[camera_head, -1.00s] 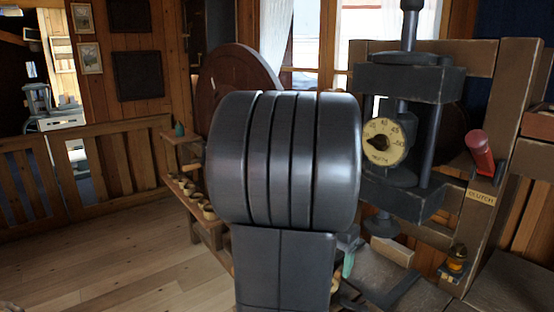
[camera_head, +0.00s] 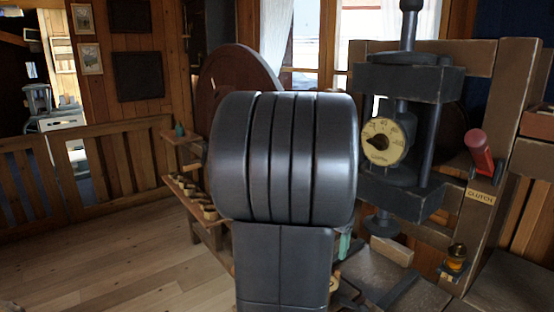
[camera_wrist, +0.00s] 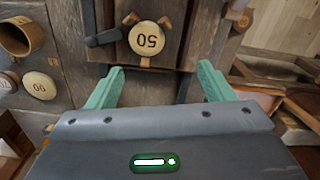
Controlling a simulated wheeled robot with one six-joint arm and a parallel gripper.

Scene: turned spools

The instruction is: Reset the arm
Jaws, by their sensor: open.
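My arm's dark grey rounded link fills the middle of the head view and hides much of the bench behind it. My gripper shows in the wrist view (camera_wrist: 160,88) with its two green fingers wide apart and nothing between them. In the head view a small green part of my gripper (camera_head: 345,243) shows beside the arm; the rest is hidden. In the wrist view a round pale disc marked 50 (camera_wrist: 147,38) sits beyond the fingers in a wooden holder.
A dial (camera_head: 384,142) is on the dark machine frame (camera_head: 410,83) at right, near a red-handled clutch lever (camera_head: 479,152). A shelf with several spools (camera_head: 195,195) stands left. In the wrist view a disc marked 00 (camera_wrist: 40,86) lies left. Floor at left is clear.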

